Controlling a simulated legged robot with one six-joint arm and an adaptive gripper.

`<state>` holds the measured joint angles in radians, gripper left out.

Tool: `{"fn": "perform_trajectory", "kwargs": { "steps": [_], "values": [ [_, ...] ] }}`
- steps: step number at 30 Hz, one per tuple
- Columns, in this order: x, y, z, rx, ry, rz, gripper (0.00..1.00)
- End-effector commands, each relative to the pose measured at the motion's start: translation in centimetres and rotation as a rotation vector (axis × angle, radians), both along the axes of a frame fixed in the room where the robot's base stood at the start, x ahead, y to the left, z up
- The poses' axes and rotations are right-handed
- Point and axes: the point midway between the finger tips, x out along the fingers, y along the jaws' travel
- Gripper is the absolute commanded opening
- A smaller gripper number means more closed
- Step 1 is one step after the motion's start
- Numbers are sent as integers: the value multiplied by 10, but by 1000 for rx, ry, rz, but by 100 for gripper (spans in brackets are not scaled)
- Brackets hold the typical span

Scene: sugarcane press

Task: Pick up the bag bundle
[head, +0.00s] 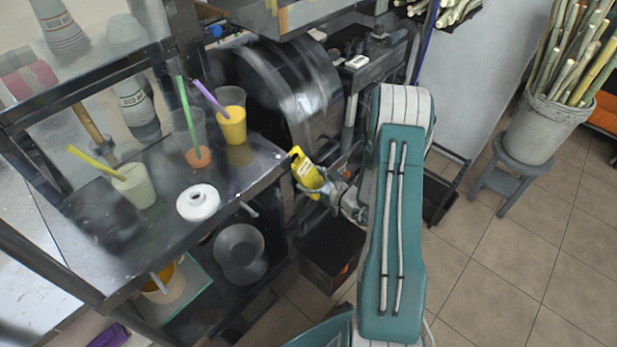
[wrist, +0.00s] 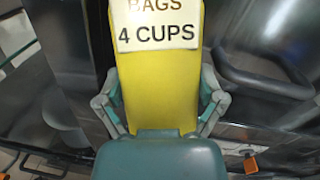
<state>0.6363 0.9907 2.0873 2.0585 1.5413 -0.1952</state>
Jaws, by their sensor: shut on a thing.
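The bag bundle (head: 307,170) is a yellow packet in the head view, held beside the right end of the metal counter. In the wrist view the bag bundle (wrist: 160,85) stands upright with a white label reading "BAGS 4 CUPS". My gripper (head: 325,188) is shut on the bundle. In the wrist view the fingers of my gripper (wrist: 160,103) press on its left and right sides. The bundle's lower end is hidden behind the green housing in the wrist view.
The counter (head: 150,235) holds several drink cups with straws and a white ring (head: 198,202). The dark press (head: 290,85) stands behind the bundle. An open dark bin (head: 332,250) is below.

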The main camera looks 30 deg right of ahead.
Motion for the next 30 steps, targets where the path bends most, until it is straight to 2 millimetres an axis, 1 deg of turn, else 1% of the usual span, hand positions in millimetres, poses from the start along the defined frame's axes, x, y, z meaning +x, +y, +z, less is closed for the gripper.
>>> {"fn": "perform_trajectory", "kwargs": {
  "steps": [5,8,14,21,24,27,30],
  "values": [
    [-5,-3,6,-1,-1,-1,30],
    [-12,-7,15,-1,-2,-3,30],
    [-41,-21,32,-1,-2,-6,30],
    [-89,-44,59,-2,-1,-6,30],
    [-105,-51,68,-2,-1,-5,30],
    [-116,-57,75,-1,-2,-3,30],
    [-123,-59,79,-1,-1,-1,30]
  ]
}}
